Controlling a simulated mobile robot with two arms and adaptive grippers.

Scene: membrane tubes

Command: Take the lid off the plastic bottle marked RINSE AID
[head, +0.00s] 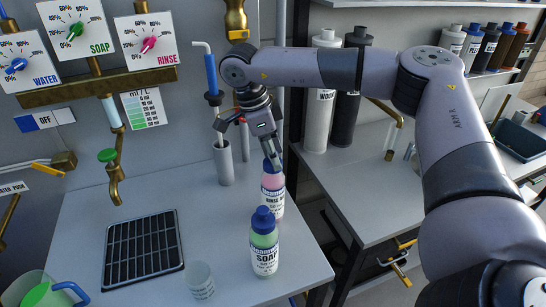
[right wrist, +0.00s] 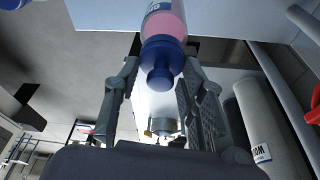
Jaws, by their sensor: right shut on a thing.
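The RINSE AID bottle (head: 272,198) stands upright on the light bench top, with pink liquid and a white label. Its blue lid (head: 267,167) is partly hidden by my right gripper (head: 275,157), which comes down from above. In the right wrist view the lid (right wrist: 162,62) sits between the two fingertips of my right gripper (right wrist: 162,68), with the pink bottle (right wrist: 165,22) beyond. The gripper is shut on the lid, and the lid is at the bottle's top. My left gripper is not in view.
A SOAP bottle (head: 264,246) with a blue lid stands close in front of the RINSE AID bottle. A clear cup (head: 201,281), a black drain grid (head: 143,246) and a grey tube holder (head: 223,163) share the bench. The bench's right edge is near.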

